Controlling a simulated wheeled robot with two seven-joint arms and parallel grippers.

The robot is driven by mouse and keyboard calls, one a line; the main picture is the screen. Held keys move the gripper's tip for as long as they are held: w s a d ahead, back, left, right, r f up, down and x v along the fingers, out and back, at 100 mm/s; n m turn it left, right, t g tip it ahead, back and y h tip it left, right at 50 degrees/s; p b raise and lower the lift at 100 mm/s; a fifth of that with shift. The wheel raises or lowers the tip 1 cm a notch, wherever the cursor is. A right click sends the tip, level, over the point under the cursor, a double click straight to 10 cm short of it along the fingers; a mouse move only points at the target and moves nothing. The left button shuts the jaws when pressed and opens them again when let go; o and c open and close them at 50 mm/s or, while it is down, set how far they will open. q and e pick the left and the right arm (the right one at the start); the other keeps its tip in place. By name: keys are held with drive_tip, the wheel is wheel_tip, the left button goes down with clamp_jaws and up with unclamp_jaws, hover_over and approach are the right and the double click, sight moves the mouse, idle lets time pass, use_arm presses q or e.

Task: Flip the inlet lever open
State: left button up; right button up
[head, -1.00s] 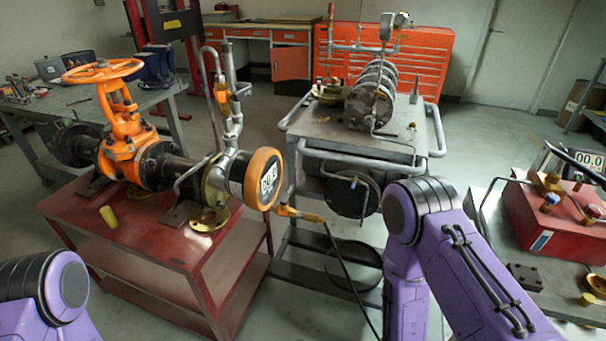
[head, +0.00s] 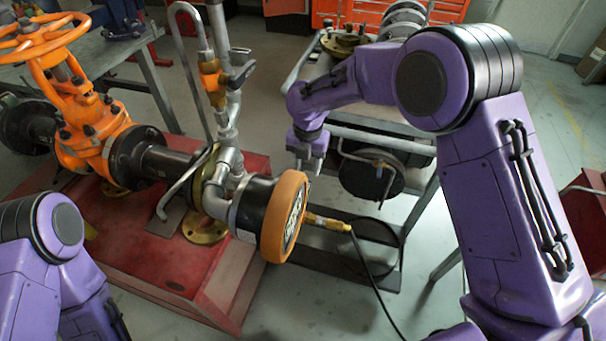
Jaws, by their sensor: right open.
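My right gripper (head: 307,168) is open and empty, fingers pointing down, right of the upright pipe and above the fitting in the picture, apart from both. My left arm shows at lower left; its gripper is out of view.
A grey cart (head: 400,125) is behind my right arm. A black hose (head: 372,275) hangs from the fitting.

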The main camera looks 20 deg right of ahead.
sight(309, 191)
drive_tip(key=s+f, duration=0.2)
drive_tip(key=f, duration=0.2)
drive_tip(key=w+f, duration=0.1)
drive_tip(key=f, duration=0.1)
drive_tip(key=w+f, duration=0.1)
drive_tip(key=shift+f+p, duration=0.25)
drive_tip(key=shift+p, duration=0.1)
drive_tip(key=shift+s+r, duration=0.3)
drive_tip(key=shift+s, duration=0.05)
use_arm(q)
drive_tip(key=shift+s+r, duration=0.55)
drive_tip(key=shift+s, duration=0.05)
use_arm(e)
clamp_jaws()
